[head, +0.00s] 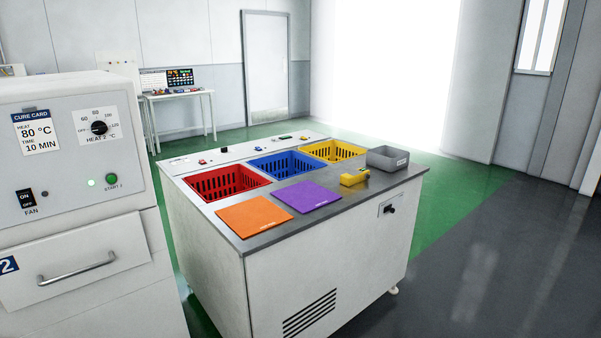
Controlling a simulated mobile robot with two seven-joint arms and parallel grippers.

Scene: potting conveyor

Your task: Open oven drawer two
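The oven (75,168) stands at the left edge of the head view, partly cut off. Its drawer two (105,248) is low on the front, marked with a blue "2" label (8,265) and fitted with a horizontal metal bar handle (77,268). The drawer front looks closed, though its seams are hard to judge. Above it are a heat knob (99,128), a fan switch (25,198), a green start button (111,179) and a cure card (37,132). Neither of my grippers shows in the head view.
A white station (330,285) with red (228,182), blue (286,165) and yellow (333,150) baskets stands right of the oven. Orange (254,216) and purple (307,196) mats and a grey bin (388,158) lie on top. Dark floor (500,270) is clear at right.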

